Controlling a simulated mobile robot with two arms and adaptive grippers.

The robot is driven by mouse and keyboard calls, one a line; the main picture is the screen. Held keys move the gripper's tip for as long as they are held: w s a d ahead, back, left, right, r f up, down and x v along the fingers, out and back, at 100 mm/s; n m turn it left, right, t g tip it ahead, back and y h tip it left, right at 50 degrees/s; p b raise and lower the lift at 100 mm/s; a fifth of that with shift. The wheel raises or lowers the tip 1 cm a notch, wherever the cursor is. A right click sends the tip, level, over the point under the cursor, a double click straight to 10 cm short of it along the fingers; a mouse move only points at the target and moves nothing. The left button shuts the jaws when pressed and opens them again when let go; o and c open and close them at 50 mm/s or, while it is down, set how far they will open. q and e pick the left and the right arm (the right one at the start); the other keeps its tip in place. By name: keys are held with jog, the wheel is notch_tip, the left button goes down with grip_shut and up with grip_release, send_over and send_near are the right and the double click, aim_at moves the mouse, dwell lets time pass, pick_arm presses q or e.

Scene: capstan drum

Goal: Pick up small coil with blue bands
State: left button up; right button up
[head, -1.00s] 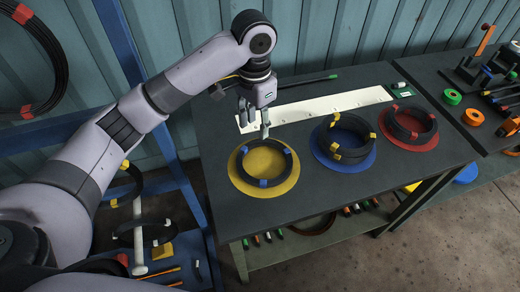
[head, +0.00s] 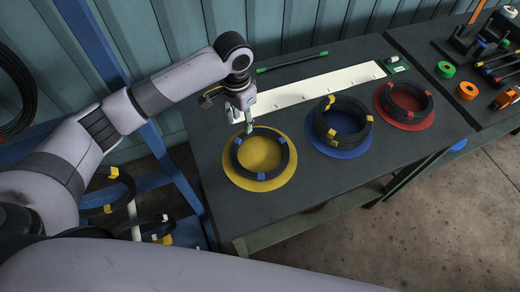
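The small black coil with blue bands (head: 236,160) lies flat on a yellow disc (head: 289,179) at the left of the dark table. Its bands show at the upper left, upper right and near side. My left gripper (head: 240,124) is at the coil's far, upper-left rim, pointing down. Its two fingers are apart, with one close to the rim; I cannot tell whether it touches. Nothing shows held between them. My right gripper is out of view.
A yellow-banded coil (head: 341,128) sits on a blue disc (head: 345,152), and a red-banded one (head: 405,103) on a red disc. A white strip (head: 310,90) lies behind. Green (head: 445,69) and orange (head: 467,90) tape rolls are at right. The table's front is clear.

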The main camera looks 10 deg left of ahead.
aim_at(243, 136)
pick_arm(q)
jog(key=shift+f, duration=1.05)
jog(key=shift+f+p, duration=0.4)
jog(key=shift+p, duration=0.05)
notch_tip(243, 136, down, 4)
jog(key=shift+f+p, duration=0.1)
jog(key=shift+p, duration=0.4)
jog(key=shift+d, duration=0.1)
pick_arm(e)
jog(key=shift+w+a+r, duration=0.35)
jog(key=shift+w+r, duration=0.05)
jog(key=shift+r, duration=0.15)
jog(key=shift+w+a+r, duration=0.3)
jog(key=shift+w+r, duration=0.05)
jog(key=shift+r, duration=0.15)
pick_arm(q)
jog(key=shift+c, duration=0.4)
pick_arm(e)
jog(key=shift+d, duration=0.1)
pick_arm(q)
jog(key=shift+c, duration=1.3)
grip_shut()
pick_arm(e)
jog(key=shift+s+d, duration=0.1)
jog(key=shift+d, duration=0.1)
